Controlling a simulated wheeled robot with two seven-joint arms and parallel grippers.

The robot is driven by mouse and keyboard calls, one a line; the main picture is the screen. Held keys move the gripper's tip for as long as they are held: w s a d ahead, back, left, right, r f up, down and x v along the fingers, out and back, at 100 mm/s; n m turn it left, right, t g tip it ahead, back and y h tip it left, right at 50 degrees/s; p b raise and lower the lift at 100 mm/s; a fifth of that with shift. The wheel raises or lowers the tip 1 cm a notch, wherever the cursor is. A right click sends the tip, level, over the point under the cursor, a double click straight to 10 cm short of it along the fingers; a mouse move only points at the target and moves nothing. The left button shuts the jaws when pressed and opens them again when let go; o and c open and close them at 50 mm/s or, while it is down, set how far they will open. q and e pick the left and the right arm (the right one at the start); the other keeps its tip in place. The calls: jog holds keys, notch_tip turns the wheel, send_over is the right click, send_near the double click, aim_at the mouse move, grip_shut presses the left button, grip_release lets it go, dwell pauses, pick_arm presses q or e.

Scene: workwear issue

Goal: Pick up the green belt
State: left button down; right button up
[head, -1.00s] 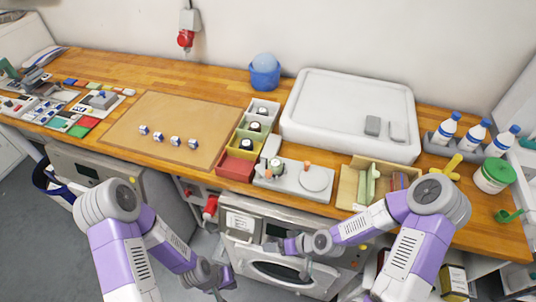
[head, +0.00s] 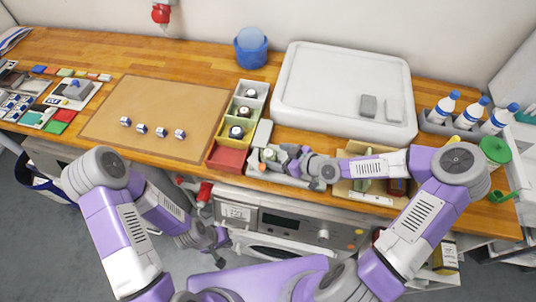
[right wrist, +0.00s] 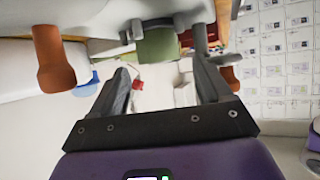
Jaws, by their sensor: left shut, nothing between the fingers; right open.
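A green rolled piece, which looks like the green belt (right wrist: 158,46), shows in the right wrist view just above the gap between my right fingertips. My right gripper (right wrist: 162,72) is open, and nothing is seen held in it. My left gripper (head: 216,243) is shut and empty, low in front of the counter.
Orange-brown pegs (right wrist: 52,62) flank the green piece. A red, yellow and grey bin row (head: 226,157) is left of the board. A cardboard box (head: 343,187) lies under my right forearm. A large white tray (head: 330,75) is behind. The brown mat (head: 150,105) has free room.

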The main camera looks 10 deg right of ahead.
aim_at(270, 154)
jog(key=shift+x, duration=1.9)
jog(key=shift+c, duration=0.3)
jog(key=shift+r, duration=0.1)
jog(key=c, duration=0.8)
